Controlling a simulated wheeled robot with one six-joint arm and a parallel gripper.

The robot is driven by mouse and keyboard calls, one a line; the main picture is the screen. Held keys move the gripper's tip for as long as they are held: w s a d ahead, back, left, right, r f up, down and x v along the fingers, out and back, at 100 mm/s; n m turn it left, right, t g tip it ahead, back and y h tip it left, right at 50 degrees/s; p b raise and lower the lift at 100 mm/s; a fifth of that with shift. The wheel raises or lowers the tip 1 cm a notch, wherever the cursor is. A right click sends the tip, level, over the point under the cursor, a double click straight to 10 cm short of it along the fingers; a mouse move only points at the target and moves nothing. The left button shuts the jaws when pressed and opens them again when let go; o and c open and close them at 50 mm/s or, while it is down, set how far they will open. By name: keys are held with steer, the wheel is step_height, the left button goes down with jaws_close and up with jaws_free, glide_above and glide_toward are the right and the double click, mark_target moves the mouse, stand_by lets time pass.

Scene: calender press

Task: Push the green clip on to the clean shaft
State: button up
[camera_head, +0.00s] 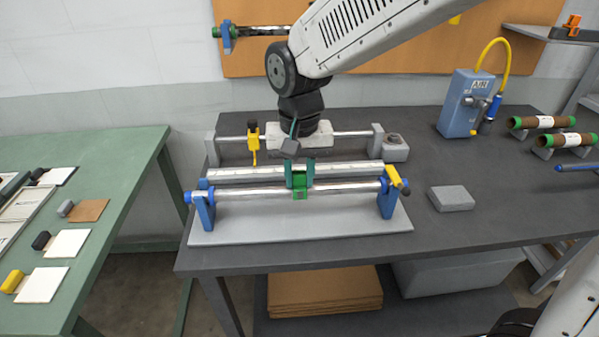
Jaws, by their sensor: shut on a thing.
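A bright shaft (245,191) lies level across two blue stands in the middle of the dark bench. I take it as the clean shaft. The clip appears to touch the shaft. I cannot tell whether it is snapped around it. The clip's far side is hidden.
A second bar (240,172) runs just behind the shaft. Behind it are a rail (350,134) and a yellow clamp (253,142). A yellow lever (394,177) is at the right stand. A grey block (451,198) and a blue air unit (458,103) stand right. The front bench edge is clear.

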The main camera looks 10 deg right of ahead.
steer(key=o, duration=0.9)
steer(key=shift+o, duration=0.2)
step_height(320, 180, up, 7)
steer(key=shift+r, duration=0.3)
steer(key=s+d+t, duration=0.1)
steer(key=s+d, duration=1.8)
steer(key=d, duration=0.1)
steer(key=shift+s+d+f, duration=0.25)
steer(key=shift+d+f, duration=0.1)
steer(key=shift+d, duration=0.05)
